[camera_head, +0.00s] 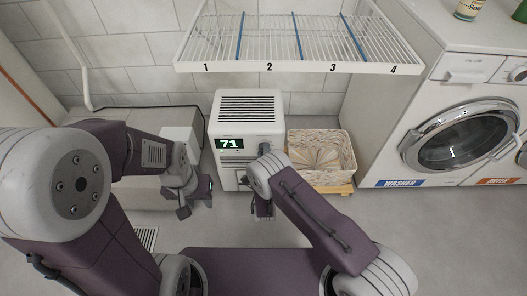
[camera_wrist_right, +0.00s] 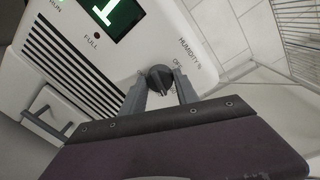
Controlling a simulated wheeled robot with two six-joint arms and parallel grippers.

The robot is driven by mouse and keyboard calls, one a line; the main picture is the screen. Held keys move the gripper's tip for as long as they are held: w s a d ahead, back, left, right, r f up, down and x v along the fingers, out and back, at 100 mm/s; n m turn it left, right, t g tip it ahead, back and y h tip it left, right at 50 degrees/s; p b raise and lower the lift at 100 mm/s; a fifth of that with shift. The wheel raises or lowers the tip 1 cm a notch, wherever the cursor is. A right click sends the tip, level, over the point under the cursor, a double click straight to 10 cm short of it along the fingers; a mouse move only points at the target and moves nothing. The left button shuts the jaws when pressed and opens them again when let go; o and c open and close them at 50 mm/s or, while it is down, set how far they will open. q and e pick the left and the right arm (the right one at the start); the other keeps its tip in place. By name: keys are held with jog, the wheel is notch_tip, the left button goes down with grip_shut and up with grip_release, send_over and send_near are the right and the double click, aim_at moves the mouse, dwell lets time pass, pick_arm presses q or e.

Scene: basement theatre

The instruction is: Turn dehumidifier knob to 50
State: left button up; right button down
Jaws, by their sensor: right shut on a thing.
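The white dehumidifier (camera_head: 247,104) stands on the floor in the middle of the head view, and its green display (camera_head: 230,143) reads 71. In the right wrist view its dark round knob (camera_wrist_right: 160,78) sits below the HUMIDITY label, with OFF printed beside it. My right gripper (camera_wrist_right: 162,92) is at the front panel with its two fingers on either side of the knob, shut on it. In the head view my right wrist hides the knob. My left gripper (camera_head: 197,198) hangs left of the dehumidifier, away from it; its finger gap is not clear.
A wicker basket (camera_head: 322,150) stands right of the dehumidifier on a yellow base. A white wire shelf (camera_head: 290,40) numbered 1 to 4 hangs above. A washer (camera_head: 455,130) stands at the right. Grey floor is clear at the lower right.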

jog(key=m+p, duration=0.1)
jog(key=m, duration=0.4)
jog(key=shift+d+y, duration=0.1)
jog(key=shift+y, duration=0.2)
jog(key=shift+m, duration=0.3)
jog(key=c, duration=0.9)
grip_release()
jog(key=shift+p, duration=0.3)
jog(key=s+p, duration=0.2)
jog(key=s, duration=0.2)
jog(key=s+p, duration=0.1)
jog(key=s, duration=0.4)
jog(key=shift+d+r+p, duration=0.2)
jog(key=shift+p, duration=0.2)
